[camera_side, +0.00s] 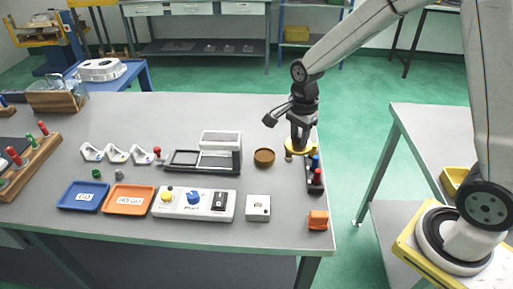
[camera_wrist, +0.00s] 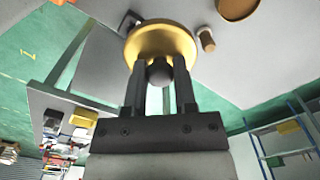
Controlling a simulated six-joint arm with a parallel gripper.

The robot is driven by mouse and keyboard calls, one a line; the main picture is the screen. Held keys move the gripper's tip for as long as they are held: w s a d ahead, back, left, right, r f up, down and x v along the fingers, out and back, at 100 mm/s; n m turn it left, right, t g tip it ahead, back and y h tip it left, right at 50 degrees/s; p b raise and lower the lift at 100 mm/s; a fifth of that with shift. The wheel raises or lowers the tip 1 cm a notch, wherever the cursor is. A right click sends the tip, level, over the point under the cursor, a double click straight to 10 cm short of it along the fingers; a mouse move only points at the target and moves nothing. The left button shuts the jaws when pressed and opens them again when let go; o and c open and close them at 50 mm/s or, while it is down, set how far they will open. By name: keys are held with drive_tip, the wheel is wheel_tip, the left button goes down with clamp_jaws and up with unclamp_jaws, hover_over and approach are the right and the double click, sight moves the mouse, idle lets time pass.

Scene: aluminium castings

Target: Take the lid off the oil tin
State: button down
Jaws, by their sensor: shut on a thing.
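The oil tin (camera_side: 264,157) is a round brown tin standing on the bench without its lid on; it also shows at the top edge of the wrist view (camera_wrist: 237,8). The gold lid (camera_side: 291,149) is in my gripper (camera_side: 299,141), to the right of the tin and apart from it. In the wrist view, my gripper (camera_wrist: 159,85) is shut on the dark knob of the lid (camera_wrist: 160,40). Whether the lid touches anything beneath it is hard to tell.
A small brown-topped cylinder (camera_side: 289,155) stands between tin and lid. A dark rack with red and blue-topped pieces (camera_side: 315,178) is just below my gripper, near the bench's right edge. An orange block (camera_side: 318,220), a white block (camera_side: 258,207) and a switch panel (camera_side: 194,204) stand nearer.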

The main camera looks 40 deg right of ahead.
drive_tip(key=shift+s+r, duration=0.3)
drive_tip(key=shift+s, duration=0.35)
drive_tip(key=s+a+f, duration=0.6)
drive_tip(key=a+f, duration=0.1)
drive_tip(key=a, duration=0.3)
drive_tip(key=shift+s, duration=0.35)
drive_tip(key=shift+f, duration=0.15)
hover_over(289, 219)
drive_tip(key=shift+f, duration=2.15)
drive_tip(key=shift+f, duration=0.1)
drive_tip(key=shift+f, duration=1.7)
drive_tip(key=shift+f, duration=0.15)
